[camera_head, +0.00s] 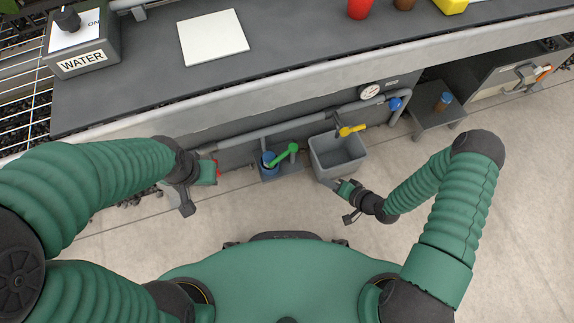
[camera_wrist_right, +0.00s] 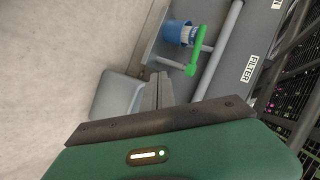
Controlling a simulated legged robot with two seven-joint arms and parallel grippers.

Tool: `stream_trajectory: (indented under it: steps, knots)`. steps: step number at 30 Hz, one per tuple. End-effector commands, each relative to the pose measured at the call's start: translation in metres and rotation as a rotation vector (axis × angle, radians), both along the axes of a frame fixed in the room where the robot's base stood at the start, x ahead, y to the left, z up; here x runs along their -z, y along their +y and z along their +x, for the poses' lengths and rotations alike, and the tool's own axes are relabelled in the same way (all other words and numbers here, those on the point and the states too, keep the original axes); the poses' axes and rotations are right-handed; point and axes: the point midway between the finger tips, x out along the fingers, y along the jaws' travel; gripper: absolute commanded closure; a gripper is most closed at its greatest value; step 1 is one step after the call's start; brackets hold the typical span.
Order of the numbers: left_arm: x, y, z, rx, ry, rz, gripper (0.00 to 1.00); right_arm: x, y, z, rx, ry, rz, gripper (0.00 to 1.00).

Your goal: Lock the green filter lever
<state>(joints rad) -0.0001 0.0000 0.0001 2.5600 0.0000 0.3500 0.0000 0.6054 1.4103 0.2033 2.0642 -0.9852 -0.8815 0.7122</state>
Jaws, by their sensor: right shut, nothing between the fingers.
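The green filter lever (camera_head: 284,156) slants up to the right from the blue filter (camera_head: 268,159) on the low wall under the bench. In the right wrist view the green lever (camera_wrist_right: 198,52) stands beside the blue filter (camera_wrist_right: 176,34), near a FILTER label (camera_wrist_right: 248,68). My right gripper (camera_head: 329,182) is shut and empty, low in front of the grey basin, to the right of the lever and apart from it.
The grey basin (camera_head: 318,155) with a yellow tap lever (camera_head: 353,130) is right of the filter. It also shows in the right wrist view (camera_wrist_right: 113,97). The bench edge (camera_head: 200,102) overhangs the pipes. A low stand (camera_head: 428,119) holds a small bottle. The floor in front is clear.

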Motion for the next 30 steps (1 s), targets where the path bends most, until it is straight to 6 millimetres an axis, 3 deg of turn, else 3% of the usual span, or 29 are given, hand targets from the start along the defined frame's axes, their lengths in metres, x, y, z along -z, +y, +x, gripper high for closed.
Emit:
stream_trajectory:
  steps: [1, 4, 7, 11, 17, 30]
  knots:
    - [0.002, 0.000, 0.000, 0.000, 0.000, 0.000, 1.00, 0.010, 0.016, -0.009, 0.053, -0.014, 0.128, 1.00]
    - [0.004, 0.000, 0.000, 0.000, 0.000, 0.000, 1.00, 0.008, 0.042, -0.018, 0.143, -0.061, 0.356, 1.00]
    - [0.004, 0.000, 0.000, 0.000, 0.000, 0.000, 1.00, 0.001, 0.055, -0.024, 0.200, -0.091, 0.498, 1.00]
    - [0.007, 0.000, 0.000, 0.000, 0.000, 0.000, 1.00, -0.001, 0.061, -0.023, 0.219, -0.107, 0.555, 1.00]
    - [0.024, 0.000, 0.000, 0.000, 0.000, 0.000, 1.00, 0.009, 0.081, -0.001, 0.214, -0.106, 0.551, 1.00]
    - [0.069, 0.000, 0.000, 0.000, 0.000, 0.000, 1.00, 0.026, 0.137, 0.067, 0.213, -0.107, 0.548, 1.00]
